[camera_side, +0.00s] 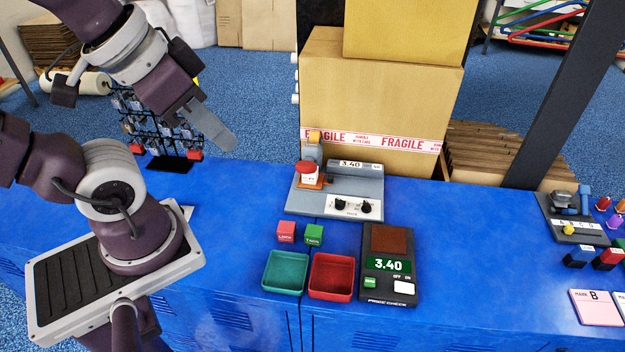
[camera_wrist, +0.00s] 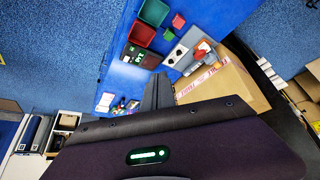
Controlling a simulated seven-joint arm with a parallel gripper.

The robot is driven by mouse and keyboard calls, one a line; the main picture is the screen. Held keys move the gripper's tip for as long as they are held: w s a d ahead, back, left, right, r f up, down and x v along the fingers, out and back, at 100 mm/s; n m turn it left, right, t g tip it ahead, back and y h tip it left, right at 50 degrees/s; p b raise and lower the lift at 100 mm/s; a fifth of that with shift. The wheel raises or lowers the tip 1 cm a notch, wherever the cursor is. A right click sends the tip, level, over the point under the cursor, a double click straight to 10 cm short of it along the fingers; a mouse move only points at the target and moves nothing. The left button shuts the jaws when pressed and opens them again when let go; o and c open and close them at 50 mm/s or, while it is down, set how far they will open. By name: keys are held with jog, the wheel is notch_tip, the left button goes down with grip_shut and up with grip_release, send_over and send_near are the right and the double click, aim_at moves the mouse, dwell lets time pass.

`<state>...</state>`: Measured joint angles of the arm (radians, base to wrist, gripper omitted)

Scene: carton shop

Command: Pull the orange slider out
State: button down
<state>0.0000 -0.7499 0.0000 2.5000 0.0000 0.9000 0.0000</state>
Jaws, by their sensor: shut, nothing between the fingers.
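A grey labelling machine (camera_side: 357,188) stands on the blue bench, with a 3.40 display and two black knobs. On its left side an orange flat piece (camera_side: 326,183), which looks like the slider, shows under a white block with a red top (camera_side: 306,168). Another small orange part (camera_side: 315,137) sits on the machine's upright post. The machine also shows in the wrist view (camera_wrist: 178,56), where the orange parts are small and hard to tell apart. My gripper (camera_side: 228,143) is shut and empty, raised in the air left of the machine and apart from it; its fingers show in the wrist view (camera_wrist: 158,92).
A pink cube (camera_side: 286,231) and a green cube (camera_side: 314,234) lie before the machine. A green tray (camera_side: 285,273), a red tray (camera_side: 332,276) and a price checker (camera_side: 389,264) stand nearer the front. Large cartons (camera_side: 375,95) rise behind. A rack (camera_side: 160,125) stands at left.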

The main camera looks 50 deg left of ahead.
jog(key=c, duration=1.9)
grip_release()
jog(key=shift+c, duration=0.2)
jog(key=o, duration=0.6)
jog(key=shift+n+g, duration=0.4)
jog(key=shift+n, duration=0.2)
jog(key=w, duration=0.1)
jog(key=w+r, duration=0.1)
jog(key=w, duration=0.3)
jog(key=shift+w+a+r, duration=0.2)
jog(key=shift+w+a, duration=0.05)
jog(key=shift+a, duration=0.15)
jog(key=n+g, duration=0.5)
jog(key=n, duration=0.3)
send_over(330, 176)
notch_tip(330, 176, down, 32)
jog(key=shift+w, duration=0.1)
notch_tip(330, 176, down, 7)
jog(key=shift+f, duration=0.1)
grip_shut()
